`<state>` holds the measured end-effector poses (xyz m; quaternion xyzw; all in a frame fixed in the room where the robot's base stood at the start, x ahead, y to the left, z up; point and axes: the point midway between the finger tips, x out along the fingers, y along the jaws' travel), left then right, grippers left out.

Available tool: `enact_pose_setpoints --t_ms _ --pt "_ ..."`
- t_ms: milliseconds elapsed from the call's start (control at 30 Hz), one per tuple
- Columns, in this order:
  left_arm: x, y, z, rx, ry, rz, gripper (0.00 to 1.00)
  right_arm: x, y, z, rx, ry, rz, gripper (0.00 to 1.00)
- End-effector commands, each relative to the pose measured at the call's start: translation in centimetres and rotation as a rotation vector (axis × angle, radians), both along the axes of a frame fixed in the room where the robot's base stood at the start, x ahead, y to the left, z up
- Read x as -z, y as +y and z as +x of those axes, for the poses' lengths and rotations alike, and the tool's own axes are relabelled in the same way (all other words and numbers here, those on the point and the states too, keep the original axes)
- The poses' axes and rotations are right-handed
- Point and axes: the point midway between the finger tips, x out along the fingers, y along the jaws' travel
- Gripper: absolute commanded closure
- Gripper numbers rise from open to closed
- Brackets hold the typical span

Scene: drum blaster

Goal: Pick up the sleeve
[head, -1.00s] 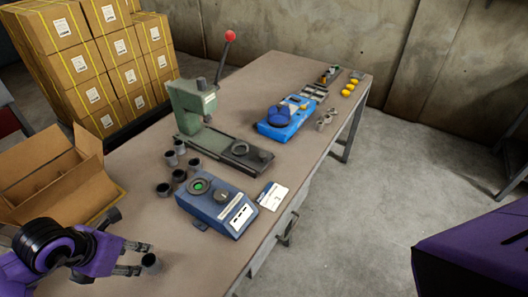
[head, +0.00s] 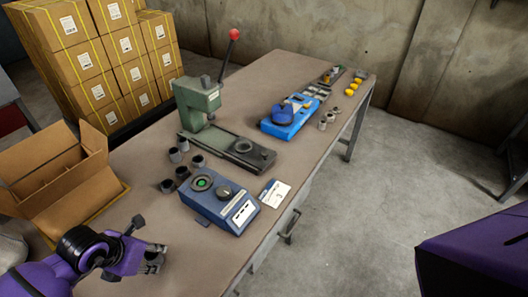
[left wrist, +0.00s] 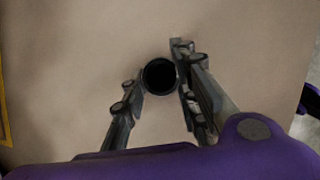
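My left gripper (head: 155,258) is at the lower left of the head view, low over the near end of the table. The sleeve, a small dark grey hollow cylinder, stands between its fingers. In the left wrist view the sleeve (left wrist: 159,75) shows its round dark opening, with one fingertip against each side. The gripper looks shut on it. In the head view the fingers largely cover the sleeve. It appears to be at table height; I cannot tell whether it touches the table. My right gripper is not in view.
Several similar sleeves (head: 182,172) stand beside a blue device (head: 219,202) with a dial. A green press (head: 200,105) with a red-knobbed lever stands behind. A white card (head: 274,192) lies near the table's right edge.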

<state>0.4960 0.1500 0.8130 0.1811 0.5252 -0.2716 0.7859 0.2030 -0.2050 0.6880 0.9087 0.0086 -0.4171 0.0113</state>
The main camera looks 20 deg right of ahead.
Motion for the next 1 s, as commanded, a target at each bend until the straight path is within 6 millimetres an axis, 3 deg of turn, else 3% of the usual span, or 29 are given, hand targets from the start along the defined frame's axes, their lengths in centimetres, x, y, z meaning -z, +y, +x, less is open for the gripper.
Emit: enact_pose_setpoints --t_ms 33,167,567,800,1000 --pt "0.0 0.0 0.0 0.000 -0.001 0.001 0.84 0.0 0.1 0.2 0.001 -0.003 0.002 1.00" --pt "0.0 0.0 0.0 0.000 -0.001 0.001 1.00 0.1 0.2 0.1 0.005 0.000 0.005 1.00" --pt "-0.6 0.0 0.1 -0.001 -0.004 0.000 1.00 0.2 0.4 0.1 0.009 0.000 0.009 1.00" --pt "-3.7 0.0 0.1 0.002 -0.008 0.000 1.00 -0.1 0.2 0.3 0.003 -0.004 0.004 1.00" --pt "-8.2 -0.5 -3.9 0.005 -0.007 0.000 1.00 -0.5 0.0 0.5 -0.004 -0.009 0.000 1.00"
